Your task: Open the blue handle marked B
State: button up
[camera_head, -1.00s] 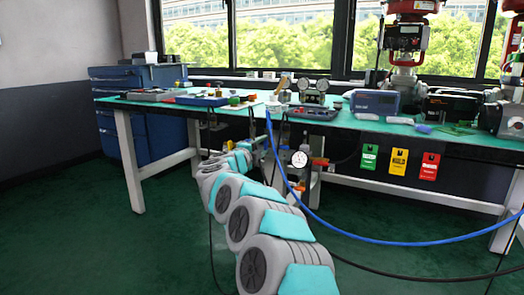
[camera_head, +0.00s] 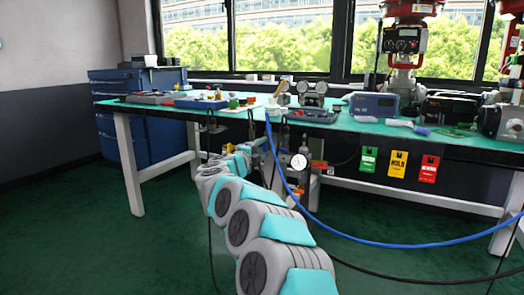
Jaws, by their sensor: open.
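My arm reaches from the bottom of the view to the pipework under the front edge of the workbench. My gripper (camera_head: 258,143) is small at the arm's far end, just below the bench edge. It is open, and nothing can be made out between its fingers. The blue handle marked B cannot be picked out; the arm and the distance hide detail there. A small yellow part (camera_head: 229,148) shows beside the arm's end. A red-orange part (camera_head: 319,163) shows on the pipework to the right of the gripper.
A round white gauge (camera_head: 299,161) hangs right of the gripper. A blue hose (camera_head: 330,225) and black cables cross the space at right. The green-topped workbench (camera_head: 375,128) carries instruments. Green, yellow and red tags (camera_head: 398,164) hang on its front. The floor at left is clear.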

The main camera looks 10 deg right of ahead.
jog(key=v, duration=0.7)
jog(key=shift+s+a, duration=0.2)
jog(key=shift+s, duration=0.05)
